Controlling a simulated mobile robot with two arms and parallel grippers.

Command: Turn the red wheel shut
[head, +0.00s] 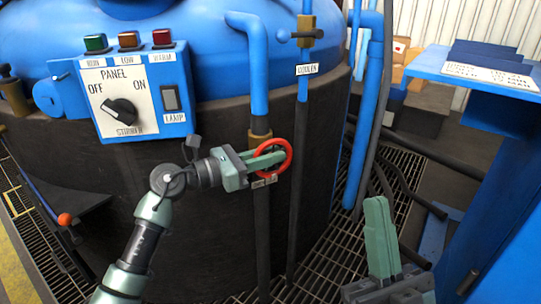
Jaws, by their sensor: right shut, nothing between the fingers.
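The fingers hide part of the wheel. My right gripper (377,205) is at the lower right, shut and empty, fingers pointing up, well apart from the wheel.
A blue control panel (112,117) with a black knob and colored buttons is at upper left. A second pipe with a brass valve (306,30) runs right of the wheel. A blue table (425,62) stands at right. Cables lie on the grated floor (335,262).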

